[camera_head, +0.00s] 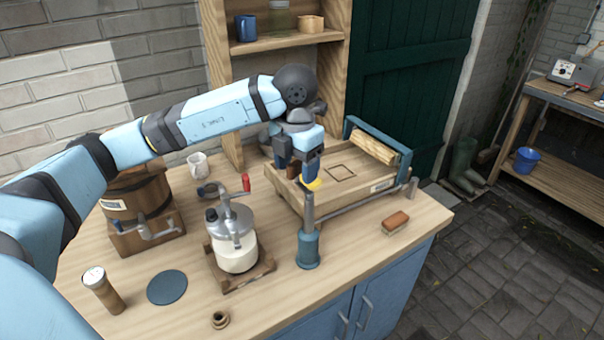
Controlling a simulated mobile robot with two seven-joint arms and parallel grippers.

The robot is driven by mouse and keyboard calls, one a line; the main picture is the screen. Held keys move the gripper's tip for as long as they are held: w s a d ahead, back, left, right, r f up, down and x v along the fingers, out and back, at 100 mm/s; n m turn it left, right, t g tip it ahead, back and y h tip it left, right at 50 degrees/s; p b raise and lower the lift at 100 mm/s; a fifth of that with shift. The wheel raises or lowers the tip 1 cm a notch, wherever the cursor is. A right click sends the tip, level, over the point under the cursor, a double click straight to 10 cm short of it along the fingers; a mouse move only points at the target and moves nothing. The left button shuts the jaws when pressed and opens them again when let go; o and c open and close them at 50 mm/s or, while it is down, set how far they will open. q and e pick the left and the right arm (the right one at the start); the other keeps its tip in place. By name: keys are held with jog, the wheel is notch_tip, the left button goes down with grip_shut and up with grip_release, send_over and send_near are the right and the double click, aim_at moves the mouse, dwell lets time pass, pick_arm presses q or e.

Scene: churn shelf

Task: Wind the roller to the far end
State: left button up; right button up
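The wooden roller (376,148) lies in a blue frame across the right end of a shallow wooden trough (345,196) on the bench. A grey rail runs along the trough's near side, and a grey crank piece (408,184) stands at its right end. My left gripper (309,178) points down over the left part of the trough, away from the roller. A small yellow thing (314,185) shows right at its fingertips; I cannot tell whether they touch it. Whether the fingers are open or shut is unclear. My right gripper is not in view.
A blue post with a grey rod (308,246) stands close in front of the trough. A brush (395,222) lies front right. The wooden shelf (284,42) rises behind.

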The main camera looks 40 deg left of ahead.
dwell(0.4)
pick_arm(q)
jog(key=shift+r+p, duration=2.1)
jog(key=shift+r, duration=1.4)
jog(key=shift+s+f, duration=0.1)
